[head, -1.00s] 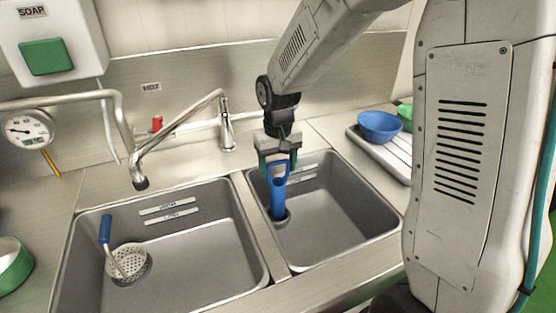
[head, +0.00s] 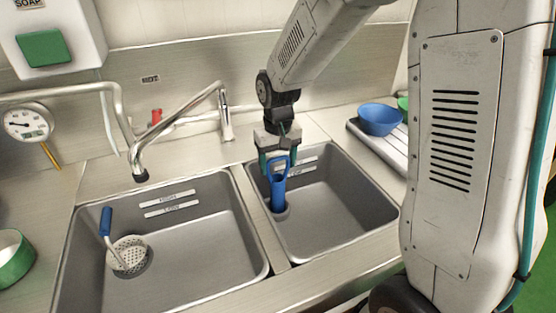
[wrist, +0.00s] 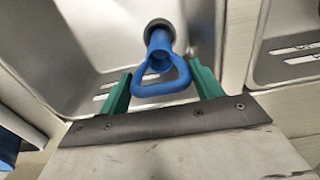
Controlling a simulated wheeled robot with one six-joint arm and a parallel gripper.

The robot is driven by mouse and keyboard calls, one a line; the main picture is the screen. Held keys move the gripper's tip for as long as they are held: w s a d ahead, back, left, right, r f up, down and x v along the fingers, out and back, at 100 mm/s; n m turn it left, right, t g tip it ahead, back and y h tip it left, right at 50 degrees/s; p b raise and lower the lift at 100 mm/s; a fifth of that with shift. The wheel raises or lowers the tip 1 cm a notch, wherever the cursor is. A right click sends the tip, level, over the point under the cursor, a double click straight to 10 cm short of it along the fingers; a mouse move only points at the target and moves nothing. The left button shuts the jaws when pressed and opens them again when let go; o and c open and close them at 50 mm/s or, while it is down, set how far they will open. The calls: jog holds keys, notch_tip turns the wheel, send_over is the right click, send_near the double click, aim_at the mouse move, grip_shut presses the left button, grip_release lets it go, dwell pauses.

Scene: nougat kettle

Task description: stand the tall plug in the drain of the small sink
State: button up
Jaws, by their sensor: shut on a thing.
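The tall blue plug (head: 278,190) has a loop handle and stands roughly upright in the small right-hand sink (head: 340,205). Its lower end is at the dark round drain (head: 283,214); I cannot tell whether it is seated inside or just above it. My gripper (head: 277,160) is over the plug, with its green fingers on either side of the loop, shut on it. In the wrist view the handle (wrist: 163,88) lies between the two fingers, and the plug's body runs down to the drain (wrist: 158,24), hiding part of the opening.
The larger left sink (head: 200,235) holds a white strainer (head: 128,255) with a blue handle. A faucet (head: 180,130) reaches over the left sink. A blue bowl (head: 380,119) sits on a ribbed tray (head: 392,155) at right. The rest of the small sink is clear.

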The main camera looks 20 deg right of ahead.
jog(key=shift+f, duration=0.5)
jog(key=o, duration=1.5)
jog(key=shift+f, duration=0.1)
notch_tip(320, 180, up, 8)
jog(key=shift+t, duration=0.7)
jog(key=s+d+r, duration=0.1)
jog(key=s+r, duration=0.2)
jog(key=s, duration=0.6)
jog(key=s+d+r, duration=0.1)
jog(key=s+r, duration=0.2)
jog(key=s, duration=0.6)
jog(key=s+d+r, duration=0.1)
jog(key=s+r, duration=0.2)
jog(key=s, duration=0.6)
jog(key=shift+r, duration=0.3)
